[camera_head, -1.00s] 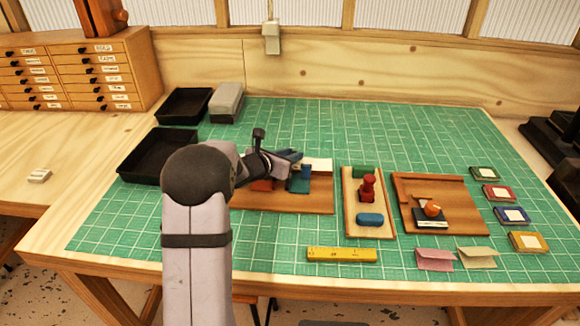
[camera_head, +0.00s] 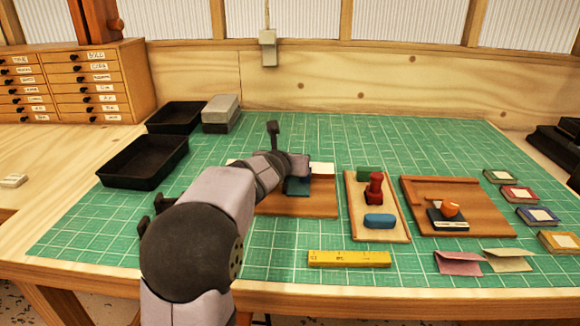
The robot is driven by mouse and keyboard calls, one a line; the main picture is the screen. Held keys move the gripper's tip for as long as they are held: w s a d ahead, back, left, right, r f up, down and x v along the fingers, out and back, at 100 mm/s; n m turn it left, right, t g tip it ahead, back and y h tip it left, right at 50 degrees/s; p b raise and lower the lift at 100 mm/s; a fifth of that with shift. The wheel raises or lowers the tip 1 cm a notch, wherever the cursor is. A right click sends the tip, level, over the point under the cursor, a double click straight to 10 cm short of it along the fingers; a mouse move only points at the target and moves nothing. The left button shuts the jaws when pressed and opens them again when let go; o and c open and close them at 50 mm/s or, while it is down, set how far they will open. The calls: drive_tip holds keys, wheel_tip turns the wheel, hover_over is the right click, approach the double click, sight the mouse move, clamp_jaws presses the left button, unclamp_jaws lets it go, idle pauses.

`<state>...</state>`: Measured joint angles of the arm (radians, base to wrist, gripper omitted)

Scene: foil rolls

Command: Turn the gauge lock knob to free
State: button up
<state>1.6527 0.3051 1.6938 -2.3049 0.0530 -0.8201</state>
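My arm reaches from the bottom left over the middle wooden board (camera_head: 300,208). The end of my gripper (camera_head: 299,165) is seen from behind, beside a teal block (camera_head: 298,187) and a white pad (camera_head: 322,170) on that board. My wrist hides the fingertips and whatever they may touch. No part is clearly recognisable as the gauge lock knob. An orange rounded knob (camera_head: 450,209) sits on a dark block (camera_head: 447,221) on the right wooden board (camera_head: 483,222), apart from my gripper. Any knob setting is too small to read.
A tray with a red stamp (camera_head: 375,188) and blue block (camera_head: 380,221) stands right of my gripper. A yellow ruler (camera_head: 349,258) and folded cards (camera_head: 460,263) lie in front. Coloured pads (camera_head: 537,215) line the right; black trays (camera_head: 145,162) stand left.

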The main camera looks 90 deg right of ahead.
idle(0.4)
drive_tip(key=o, duration=0.8)
drive_tip(key=shift+a+r, duration=0.1)
drive_tip(key=shift+p+v, duration=0.3)
drive_tip(key=shift+v, duration=3.25)
